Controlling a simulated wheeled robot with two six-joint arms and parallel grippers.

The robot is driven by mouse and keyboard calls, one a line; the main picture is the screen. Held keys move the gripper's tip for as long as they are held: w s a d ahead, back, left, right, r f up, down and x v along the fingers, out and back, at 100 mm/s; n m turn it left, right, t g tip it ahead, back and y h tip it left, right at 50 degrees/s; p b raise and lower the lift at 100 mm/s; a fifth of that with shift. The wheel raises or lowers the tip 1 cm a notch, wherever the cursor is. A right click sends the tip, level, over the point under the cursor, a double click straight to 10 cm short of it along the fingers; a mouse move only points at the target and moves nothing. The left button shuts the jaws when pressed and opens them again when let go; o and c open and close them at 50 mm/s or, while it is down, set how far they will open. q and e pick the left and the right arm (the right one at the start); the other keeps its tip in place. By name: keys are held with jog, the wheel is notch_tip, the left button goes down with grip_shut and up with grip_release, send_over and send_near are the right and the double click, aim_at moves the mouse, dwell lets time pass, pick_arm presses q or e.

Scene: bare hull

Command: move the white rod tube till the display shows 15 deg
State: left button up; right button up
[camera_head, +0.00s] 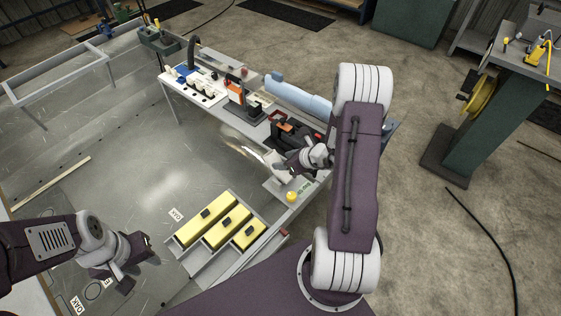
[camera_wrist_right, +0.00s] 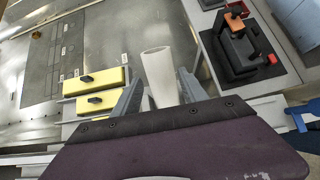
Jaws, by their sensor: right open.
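The white rod tube (camera_wrist_right: 160,76) stands out in the right wrist view, a pale round tube with its open end toward the top. My right gripper (camera_wrist_right: 160,91) is open, with one grey finger on each side of the tube. I cannot tell whether either finger touches it. In the head view my right gripper (camera_head: 286,160) is near the table's right edge, partly covered by my arm. A small greenish panel (camera_head: 304,189), perhaps the display, is beside a yellow knob; no reading is legible. My left gripper (camera_head: 149,249) is over the lower left of the metal surface, away from the tube.
Several yellow blocks with black handles sit in a grey tray (camera_head: 190,259) left of the tube. A black-and-orange device (camera_head: 240,100), a white socket strip (camera_head: 196,85) and a light blue object (camera_head: 298,99) lie beyond. The middle metal surface (camera_head: 140,165) is mostly clear.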

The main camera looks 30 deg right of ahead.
jog(key=shift+x, duration=1.2)
grip_shut()
dwell(0.5)
